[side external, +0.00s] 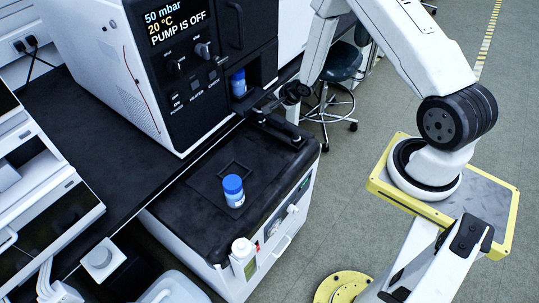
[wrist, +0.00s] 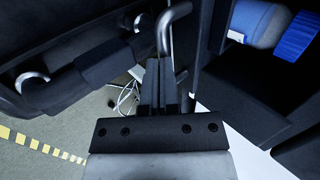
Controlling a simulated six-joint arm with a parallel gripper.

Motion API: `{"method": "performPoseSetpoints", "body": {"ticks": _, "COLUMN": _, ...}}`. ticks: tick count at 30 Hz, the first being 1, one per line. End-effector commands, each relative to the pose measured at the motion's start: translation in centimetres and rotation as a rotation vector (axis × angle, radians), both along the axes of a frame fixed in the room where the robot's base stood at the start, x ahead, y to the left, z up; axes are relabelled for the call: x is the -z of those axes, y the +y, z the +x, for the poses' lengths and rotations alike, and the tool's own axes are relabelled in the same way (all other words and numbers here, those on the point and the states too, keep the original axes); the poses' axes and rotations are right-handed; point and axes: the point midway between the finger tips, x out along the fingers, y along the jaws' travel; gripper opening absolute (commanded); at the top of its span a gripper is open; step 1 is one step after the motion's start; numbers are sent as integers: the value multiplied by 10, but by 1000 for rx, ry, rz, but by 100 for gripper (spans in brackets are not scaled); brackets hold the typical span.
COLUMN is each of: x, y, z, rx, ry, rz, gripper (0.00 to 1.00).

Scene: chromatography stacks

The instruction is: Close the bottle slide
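The bottle slide (side external: 252,101) sits low in the open bay of the black instrument front, with a blue-capped bottle (side external: 238,83) standing in it. In the wrist view the bottle (wrist: 257,20) lies at the upper right, its ribbed cap toward the right edge. My gripper (side external: 268,103) is at the front of the bay, beside the slide. In the wrist view the fingers of my gripper (wrist: 161,62) are close together, with a bent metal handle (wrist: 166,30) right at their tips. I cannot tell whether the handle is pinched between them or only behind them.
A dark bar handle (wrist: 85,62) with metal mounts is close on the left in the wrist view. A second blue-capped bottle (side external: 233,190) stands on the black top of the lower unit (side external: 190,215). A stool (side external: 341,62) stands on the floor behind.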

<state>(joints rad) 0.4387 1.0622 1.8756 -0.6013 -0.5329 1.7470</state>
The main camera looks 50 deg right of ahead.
Motion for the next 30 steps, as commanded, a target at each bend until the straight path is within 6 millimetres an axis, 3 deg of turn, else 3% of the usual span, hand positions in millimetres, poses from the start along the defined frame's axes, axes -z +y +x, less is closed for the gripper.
{"method": "performPoseSetpoints", "body": {"ticks": 6, "x": 1, "y": 0, "z": 34, "rx": -1, "ry": 0, "rz": -1, "gripper": 0}}
{"method": "performPoseSetpoints", "body": {"ticks": 12, "x": 1, "y": 0, "z": 51, "rx": 0, "ry": 1, "rz": 0, "gripper": 0}}
{"method": "performPoseSetpoints", "body": {"ticks": 30, "x": 0, "y": 0, "z": 56, "rx": -1, "ry": -1, "rz": -1, "gripper": 0}}
